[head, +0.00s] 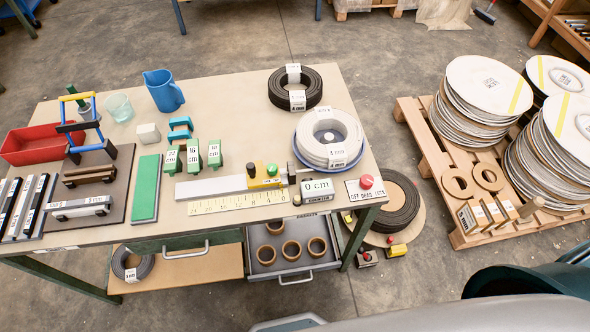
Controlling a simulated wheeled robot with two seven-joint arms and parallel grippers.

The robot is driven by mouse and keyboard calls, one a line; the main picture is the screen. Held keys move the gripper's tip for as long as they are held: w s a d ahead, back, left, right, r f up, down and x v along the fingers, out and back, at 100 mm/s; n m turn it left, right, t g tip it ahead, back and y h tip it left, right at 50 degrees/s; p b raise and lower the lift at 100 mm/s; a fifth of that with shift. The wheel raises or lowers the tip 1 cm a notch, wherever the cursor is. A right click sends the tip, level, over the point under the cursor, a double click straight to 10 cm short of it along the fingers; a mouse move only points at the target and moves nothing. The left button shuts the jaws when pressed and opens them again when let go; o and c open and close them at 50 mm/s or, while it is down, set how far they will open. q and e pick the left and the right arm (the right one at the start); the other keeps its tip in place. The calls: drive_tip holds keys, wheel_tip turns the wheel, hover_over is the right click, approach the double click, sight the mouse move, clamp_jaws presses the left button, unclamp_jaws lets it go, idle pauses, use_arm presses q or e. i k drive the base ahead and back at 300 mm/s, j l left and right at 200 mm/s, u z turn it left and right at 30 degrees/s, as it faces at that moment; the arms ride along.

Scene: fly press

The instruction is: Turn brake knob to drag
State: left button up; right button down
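A red knob (366,181) sits at the right front corner of the workbench. It is on a white plate (353,190) lettered OFF, DRAG and LOCK. The knob is small here, and I cannot tell which word it points to. Neither of my grippers is in view.
Left of the plate are a 0 cm display (317,187), a yellow block (264,182) and a ruler (235,203). A white coil (329,138) on a blue-rimmed disc stands behind. An open drawer (290,258) sticks out below. A pallet (465,225) with stacked discs stands to the right.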

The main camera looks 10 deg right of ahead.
sight(366, 181)
drive_tip(key=z, duration=1.05)
